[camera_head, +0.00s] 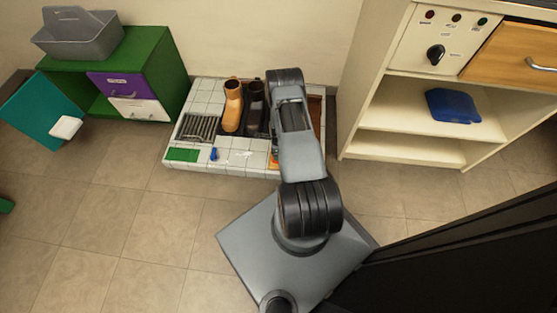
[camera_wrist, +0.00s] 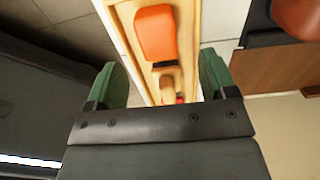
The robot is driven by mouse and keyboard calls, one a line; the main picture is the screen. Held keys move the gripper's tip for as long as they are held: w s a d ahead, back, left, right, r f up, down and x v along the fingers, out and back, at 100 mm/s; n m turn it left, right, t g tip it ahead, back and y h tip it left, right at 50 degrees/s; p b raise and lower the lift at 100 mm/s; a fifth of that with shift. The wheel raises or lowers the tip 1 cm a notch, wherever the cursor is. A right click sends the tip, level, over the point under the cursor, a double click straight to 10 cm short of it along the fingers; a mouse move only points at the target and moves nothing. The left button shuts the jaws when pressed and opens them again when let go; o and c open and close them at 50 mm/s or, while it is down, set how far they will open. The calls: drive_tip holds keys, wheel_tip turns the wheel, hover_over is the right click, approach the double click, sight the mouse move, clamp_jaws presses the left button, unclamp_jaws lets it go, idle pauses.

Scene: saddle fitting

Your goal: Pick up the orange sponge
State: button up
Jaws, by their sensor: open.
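The orange sponge (camera_wrist: 155,33) shows in the wrist view as a rounded orange block lying in a narrow pale wooden tray (camera_wrist: 112,22). It is ahead of my gripper (camera_wrist: 162,64), between the lines of the two green fingers and apart from them. My arm hides my gripper there.
A tan object (camera_wrist: 167,84) lies near the sponge. The tiled platform (camera_head: 205,98) holds an orange-brown boot (camera_head: 232,106), a dark boot (camera_head: 254,108), a grate (camera_head: 198,127) and a blue item (camera_head: 214,154). A cream shelf unit (camera_head: 398,150) stands right. Floor at front left is clear.

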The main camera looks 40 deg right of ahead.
drive_tip(key=shift+a+f+b, duration=0.15)
drive_tip(key=shift+f+b, duration=1.3)
drive_tip(key=shift+f, duration=1.4)
drive_tip(key=shift+s, duration=0.1)
drive_tip(key=shift+c, duration=0.4)
drive_tip(key=c, duration=0.9)
